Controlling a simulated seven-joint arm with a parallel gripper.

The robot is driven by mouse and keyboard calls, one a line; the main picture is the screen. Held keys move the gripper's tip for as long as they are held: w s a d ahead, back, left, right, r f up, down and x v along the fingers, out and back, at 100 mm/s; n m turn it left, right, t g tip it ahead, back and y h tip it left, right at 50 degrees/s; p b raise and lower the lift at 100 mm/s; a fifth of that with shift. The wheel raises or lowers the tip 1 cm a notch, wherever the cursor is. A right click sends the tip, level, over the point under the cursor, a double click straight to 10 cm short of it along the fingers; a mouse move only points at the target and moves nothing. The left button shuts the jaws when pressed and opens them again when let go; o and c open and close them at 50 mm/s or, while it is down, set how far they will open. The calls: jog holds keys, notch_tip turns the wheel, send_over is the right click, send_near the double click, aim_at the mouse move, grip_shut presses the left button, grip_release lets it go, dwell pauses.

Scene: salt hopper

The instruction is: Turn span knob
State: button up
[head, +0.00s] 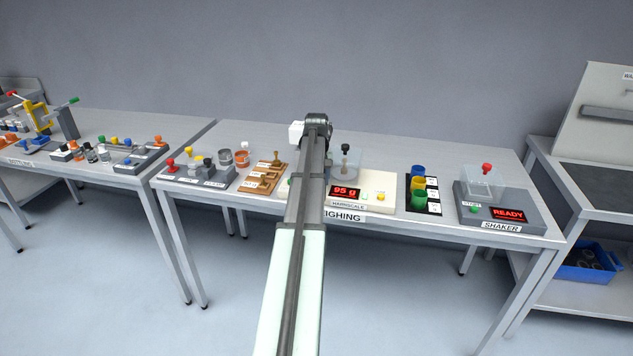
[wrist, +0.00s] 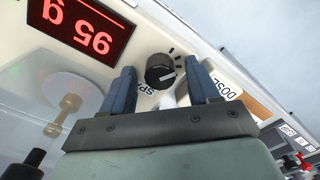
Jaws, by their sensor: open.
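The span knob (wrist: 160,71) is a round black dial with a white pointer line, on the pale front panel of the scale. In the wrist view it shows between the two blue fingers of my gripper (wrist: 160,76). My gripper is open, with one finger on each side of the knob and a visible gap to each. I cannot tell how far the fingertips are above the panel. A partly hidden label starting "SPA" (wrist: 149,93) is by the knob. In the head view my arm hides the knob and the fingers.
The red display (wrist: 82,32) reads 95 g; it also shows in the head view (head: 345,191). A clear cover with a black knob (head: 345,148) stands on the scale. Coloured cups (head: 418,186) and a shaker (head: 500,210) stand to the right.

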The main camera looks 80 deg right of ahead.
jog(key=c, duration=1)
jog(key=shift+c, duration=0.2)
jog(key=shift+m, duration=2.9)
jog(key=o, duration=1)
jog(key=shift+o, duration=0.2)
jog(key=shift+r, duration=0.15)
